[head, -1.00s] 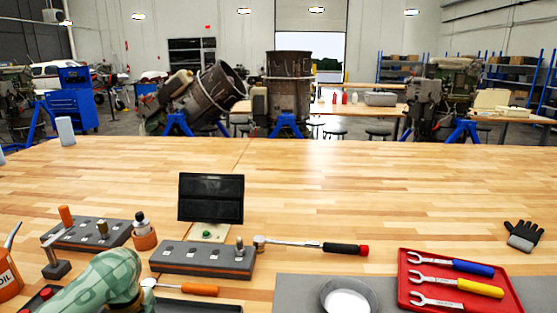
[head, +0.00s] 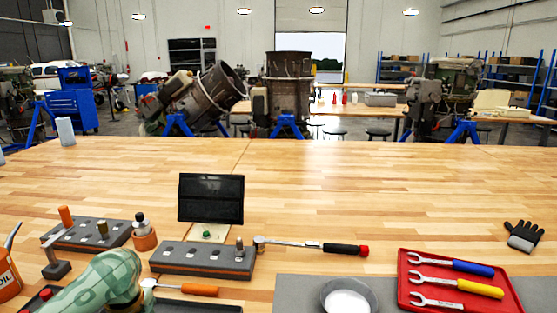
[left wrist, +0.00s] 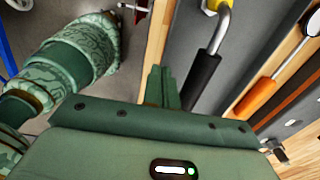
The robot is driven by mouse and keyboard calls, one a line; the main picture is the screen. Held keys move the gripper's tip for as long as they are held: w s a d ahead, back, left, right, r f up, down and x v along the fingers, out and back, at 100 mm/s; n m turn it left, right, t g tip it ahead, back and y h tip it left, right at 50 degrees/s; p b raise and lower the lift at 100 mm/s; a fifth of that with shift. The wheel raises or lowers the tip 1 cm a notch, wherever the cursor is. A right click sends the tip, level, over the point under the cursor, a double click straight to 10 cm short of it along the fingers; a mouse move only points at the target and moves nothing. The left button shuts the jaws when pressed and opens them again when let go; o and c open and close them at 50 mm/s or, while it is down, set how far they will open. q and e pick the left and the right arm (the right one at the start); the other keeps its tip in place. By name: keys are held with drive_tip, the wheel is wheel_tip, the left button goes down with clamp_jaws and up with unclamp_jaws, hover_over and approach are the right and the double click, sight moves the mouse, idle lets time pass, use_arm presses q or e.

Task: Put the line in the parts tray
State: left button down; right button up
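A bent silver tube with a black sleeve and a yellow end piece, which looks like the line (left wrist: 205,75), shows in the left wrist view. It lies over a dark grey tray surface (left wrist: 240,45), likely the parts tray; its dark edge also shows at the bottom of the head view (head: 195,308). My left gripper (left wrist: 162,72) has its green fingers close together, left of the black sleeve and apart from it, with nothing visible between them. In the head view my left arm comes in at the lower left and its gripper is hidden. My right gripper is out of view.
An orange-handled mirror tool (head: 200,289) lies behind the tray. Beyond it are a grey holed block (head: 200,259), a ratchet (head: 310,246) and a dark screen (head: 211,198). A red tray (head: 408,262) with wrenches and a round dish (head: 348,297) are at right. The table's far middle is clear.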

use_arm(q)
drive_tip(key=shift+w+d, duration=0.1)
drive_tip(key=shift+w, duration=1.3)
drive_tip(key=shift+w+d+b, duration=0.1)
drive_tip(key=shift+w+b, duration=0.2)
drive_tip(key=shift+w, duration=0.9)
drive_tip(key=shift+w+d+b, duration=0.15)
drive_tip(key=shift+w+b, duration=0.4)
drive_tip(key=shift+w, duration=1.1)
wheel_tip(320, 180, up, 8)
drive_tip(key=p, duration=0.9)
drive_tip(key=shift+p, duration=0.3)
drive_tip(key=shift+f, duration=0.1)
